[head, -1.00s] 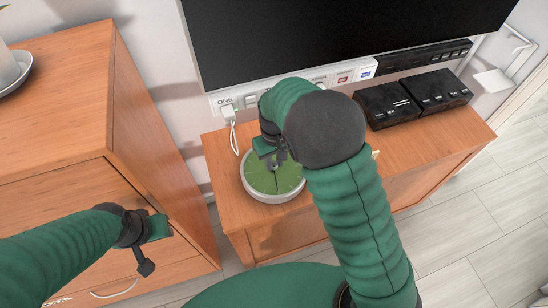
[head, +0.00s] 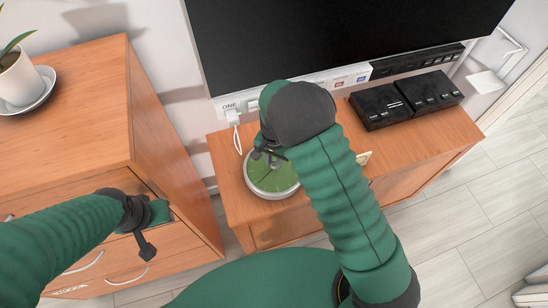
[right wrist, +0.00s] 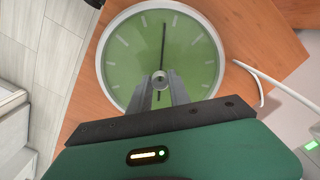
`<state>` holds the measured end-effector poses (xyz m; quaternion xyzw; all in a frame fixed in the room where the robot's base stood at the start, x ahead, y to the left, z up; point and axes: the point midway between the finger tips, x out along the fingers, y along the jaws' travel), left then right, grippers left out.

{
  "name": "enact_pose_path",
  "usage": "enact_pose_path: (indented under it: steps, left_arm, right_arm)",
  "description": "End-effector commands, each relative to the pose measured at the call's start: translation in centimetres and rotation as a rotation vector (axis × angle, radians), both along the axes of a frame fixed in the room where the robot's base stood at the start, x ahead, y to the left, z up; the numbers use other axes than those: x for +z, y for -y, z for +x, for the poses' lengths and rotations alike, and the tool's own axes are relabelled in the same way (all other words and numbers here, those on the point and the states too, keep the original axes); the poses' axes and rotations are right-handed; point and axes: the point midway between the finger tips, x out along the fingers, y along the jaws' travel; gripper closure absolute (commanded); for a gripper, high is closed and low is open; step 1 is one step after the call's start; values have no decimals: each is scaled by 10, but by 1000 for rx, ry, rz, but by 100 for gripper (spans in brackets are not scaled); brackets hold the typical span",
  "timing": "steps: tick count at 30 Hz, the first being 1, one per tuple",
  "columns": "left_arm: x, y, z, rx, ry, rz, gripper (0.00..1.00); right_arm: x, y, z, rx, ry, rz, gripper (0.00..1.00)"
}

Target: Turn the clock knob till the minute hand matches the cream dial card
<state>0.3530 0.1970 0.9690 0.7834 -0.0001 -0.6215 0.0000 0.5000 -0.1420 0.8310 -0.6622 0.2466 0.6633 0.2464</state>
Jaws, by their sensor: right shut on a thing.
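The green clock (head: 268,184) with a pale rim lies face up on the low wooden cabinet. My right gripper (head: 270,156) is over it; in the right wrist view its fingers (right wrist: 160,82) are shut on the small grey centre knob (right wrist: 160,77). There a long dark hand (right wrist: 164,42) points almost straight up, and a short dark piece shows below the knob. A small cream piece (head: 364,158), perhaps the dial card, shows beside my right arm; its face cannot be read. My left gripper (head: 153,230) is open and empty by the drawers.
A black screen (head: 350,40) stands behind the cabinet, above a strip of labelled sockets (head: 235,108) with a white cable. Black boxes (head: 405,100) sit on the cabinet's right part. A wooden drawer unit (head: 80,100) with a potted plant (head: 20,80) is at left.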

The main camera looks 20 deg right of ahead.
Motion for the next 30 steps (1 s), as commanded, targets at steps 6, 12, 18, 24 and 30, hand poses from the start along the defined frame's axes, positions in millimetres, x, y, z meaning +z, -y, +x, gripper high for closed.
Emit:
enact_pose_path:
  steps: [6, 12, 18, 24, 30]
  left_arm:
    - [9, 0, 0, 0, 0, 0, 64]
    - [12, 0, 0, 0, 0, 0, 64]
    - [12, 0, 0, 0, 0, 0, 64]
    - [12, 0, 0, 0, 0, 0, 64]
    - [12, 0, 0, 0, 0, 0, 64]
  right_arm:
    - [2, 0, 1, -96, 1, 0, 100]
    - [1, 0, 1, -137, 1, 0, 100]
    - [0, 0, 1, -146, 2, -1, 100]
    - [0, 0, 1, -145, 2, -1, 100]
    - [0, 0, 1, -145, 1, 0, 56]
